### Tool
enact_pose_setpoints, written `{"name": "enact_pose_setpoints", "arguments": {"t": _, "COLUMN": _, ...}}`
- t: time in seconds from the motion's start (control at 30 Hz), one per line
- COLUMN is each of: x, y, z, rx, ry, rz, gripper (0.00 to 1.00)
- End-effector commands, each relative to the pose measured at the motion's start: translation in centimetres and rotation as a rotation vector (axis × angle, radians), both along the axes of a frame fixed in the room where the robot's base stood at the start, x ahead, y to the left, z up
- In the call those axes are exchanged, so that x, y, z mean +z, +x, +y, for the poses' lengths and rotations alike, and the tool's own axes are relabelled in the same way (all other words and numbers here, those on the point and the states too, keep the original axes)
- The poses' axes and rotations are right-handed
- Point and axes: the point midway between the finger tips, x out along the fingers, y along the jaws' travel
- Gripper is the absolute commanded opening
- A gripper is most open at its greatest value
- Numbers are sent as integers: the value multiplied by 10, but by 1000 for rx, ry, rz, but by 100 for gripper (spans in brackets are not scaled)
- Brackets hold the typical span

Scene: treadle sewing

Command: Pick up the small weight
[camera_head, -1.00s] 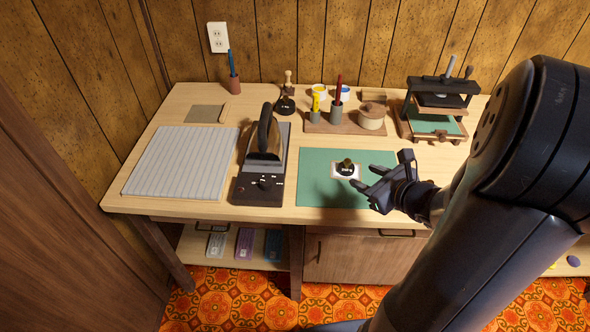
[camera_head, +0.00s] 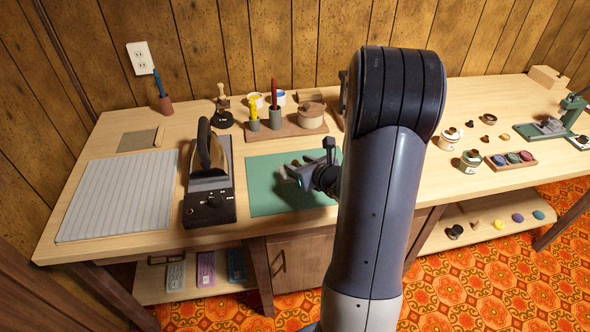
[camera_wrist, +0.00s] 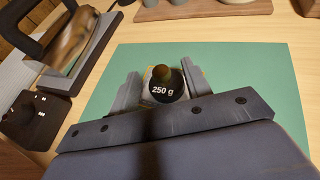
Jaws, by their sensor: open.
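The small weight (camera_wrist: 166,86) is black with a brass knob and a "250 g" label. In the wrist view it sits on the green mat (camera_wrist: 235,75), between the two open fingers of my gripper (camera_wrist: 164,88). I cannot tell whether either finger touches it. In the head view my gripper (camera_head: 292,176) is low over the green mat (camera_head: 268,203), and it hides the weight there.
An iron on its dark stand (camera_head: 209,180) is close left of the mat. A wooden holder (camera_head: 262,134) with pots is behind it. A striped pad (camera_head: 118,195) lies at far left. Jars (camera_head: 470,160) and a stamp tray (camera_head: 511,160) are at right.

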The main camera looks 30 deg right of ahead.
Motion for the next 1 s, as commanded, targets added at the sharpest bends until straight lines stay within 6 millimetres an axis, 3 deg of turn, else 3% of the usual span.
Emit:
{"name": "enact_pose_setpoints", "arguments": {"t": 0.2, "x": -10, "y": 23, "z": 3, "rx": 2, "ry": 0, "rz": 0, "gripper": 46}}
{"name": "enact_pose_setpoints", "arguments": {"t": 0.47, "x": -11, "y": 25, "z": 3, "rx": 0, "ry": 0, "rz": 0, "gripper": 46}}
{"name": "enact_pose_setpoints", "arguments": {"t": 1.0, "x": -11, "y": 25, "z": 3, "rx": 1, "ry": -1, "rz": 0, "gripper": 2}}
